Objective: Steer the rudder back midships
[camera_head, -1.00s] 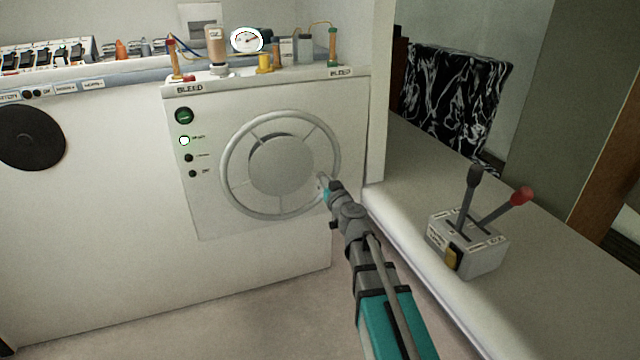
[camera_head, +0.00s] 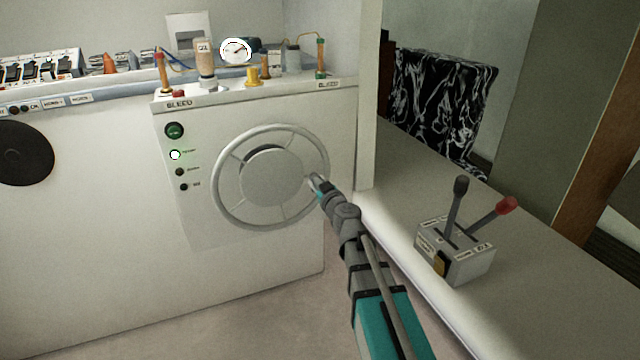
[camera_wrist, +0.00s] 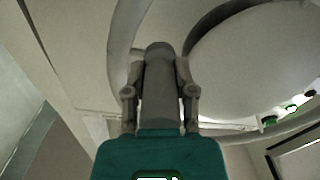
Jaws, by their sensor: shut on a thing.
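A round grey steering wheel (camera_head: 221,196) with a broad hub (camera_head: 272,178) is on the front of a white console. My gripper (camera_head: 316,184) is at the lower right of the wheel, inside its rim. A small dark green round indicator (camera_head: 174,130) is on the console's upper left, above a lit green lamp (camera_head: 175,155) and dark lamps.
Bottles and a white-faced gauge (camera_head: 236,50) stand on and behind the console top. A lever box (camera_head: 455,255) with a black and a red-knobbed lever sits on the ledge (camera_head: 400,180) at right. A switch panel (camera_head: 38,70) is at far left. Floor is clear in front.

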